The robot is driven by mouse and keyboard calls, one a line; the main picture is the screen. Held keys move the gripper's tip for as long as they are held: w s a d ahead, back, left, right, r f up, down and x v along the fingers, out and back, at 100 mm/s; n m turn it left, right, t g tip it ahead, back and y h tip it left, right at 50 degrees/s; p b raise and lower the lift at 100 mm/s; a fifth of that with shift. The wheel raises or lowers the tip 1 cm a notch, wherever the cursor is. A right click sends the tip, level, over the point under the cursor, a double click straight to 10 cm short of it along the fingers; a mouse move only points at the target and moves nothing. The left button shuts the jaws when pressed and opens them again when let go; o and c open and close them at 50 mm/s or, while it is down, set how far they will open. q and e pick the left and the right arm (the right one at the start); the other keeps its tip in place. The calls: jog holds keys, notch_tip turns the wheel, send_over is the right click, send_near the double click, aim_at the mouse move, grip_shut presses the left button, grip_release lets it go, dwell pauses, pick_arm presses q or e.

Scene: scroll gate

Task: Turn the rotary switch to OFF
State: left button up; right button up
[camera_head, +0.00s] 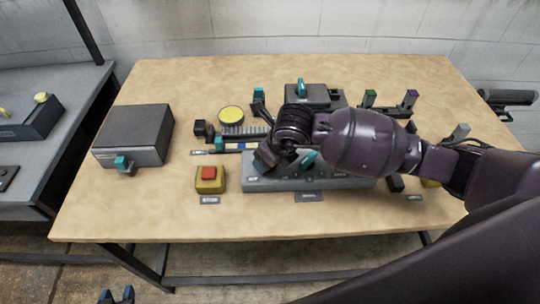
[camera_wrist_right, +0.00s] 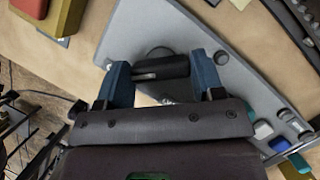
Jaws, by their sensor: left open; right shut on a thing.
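A grey control panel (camera_head: 345,184) lies at the middle front of the table, with a teal-tipped lever (camera_head: 308,158) on it. In the right wrist view the panel (camera_wrist_right: 135,25) runs diagonally, and a dark bar-shaped knob (camera_wrist_right: 162,67), apparently the rotary switch, stands on it. My right gripper (camera_wrist_right: 163,76) has its two blue fingers at opposite ends of this knob and is shut on it. In the head view my right gripper (camera_head: 269,161) is over the panel's left end, and the hand hides the knob. The OFF marking is not readable. My left gripper (camera_head: 116,296) is open and empty, low beyond the table's front edge.
A yellow box with a red button (camera_head: 209,173) stands left of the panel. A dark grey box (camera_head: 135,132) with a teal latch is farther left. A yellow disc (camera_head: 231,115) and several teal-marked devices stand behind. The front left of the wooden table (camera_head: 125,220) is clear.

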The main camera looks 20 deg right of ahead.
jog(key=o, duration=0.9)
jog(key=shift+s+d+r, duration=0.1)
jog(key=shift+s+r, duration=0.05)
jog(key=shift+r, duration=0.4)
jog(key=v, duration=0.9)
jog(key=shift+s+r, duration=0.15)
jog(key=shift+r, duration=0.15)
